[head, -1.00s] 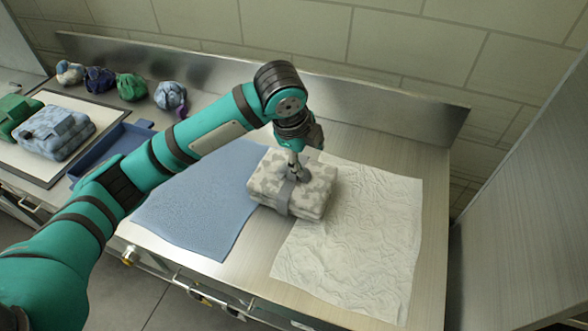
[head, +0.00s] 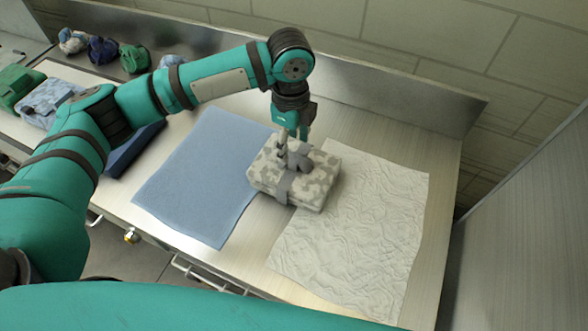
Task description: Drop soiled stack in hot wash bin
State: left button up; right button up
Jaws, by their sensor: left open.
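A grey-and-white patterned folded stack (head: 318,181) with a grey band around it lies across the inner edges of a blue cloth (head: 195,180) and a crumpled white sheet (head: 360,235). My left gripper (head: 293,158) points down at the top of this stack, its open fingers beside the band's raised grey part. I cannot tell whether the fingers touch it. My right gripper is out of view. No bin marked as hot wash is recognisable, and I cannot tell whether this stack is the soiled one.
A blue tray (head: 122,160) sits left of the blue cloth, partly behind my left arm. Green (head: 18,88) and light blue (head: 45,104) bundles lie farther left. Several bagged bundles (head: 103,50) line the back. A metal backsplash (head: 400,101) bounds the counter; bare counter shows at right.

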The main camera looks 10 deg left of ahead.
aim_at(294, 157)
pick_arm(q)
jog(key=shift+f, duration=0.5)
jog(key=shift+f+p, duration=0.3)
jog(key=shift+f, duration=0.1)
jog(key=f, duration=0.2)
jog(key=f+p, duration=0.1)
jog(key=shift+w+d+f, duration=0.1)
jog(key=shift+d+f, duration=0.15)
jog(key=shift+f, duration=0.45)
grip_shut()
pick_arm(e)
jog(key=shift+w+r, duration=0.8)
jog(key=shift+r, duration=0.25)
pick_arm(q)
jog(key=shift+r, duration=0.1)
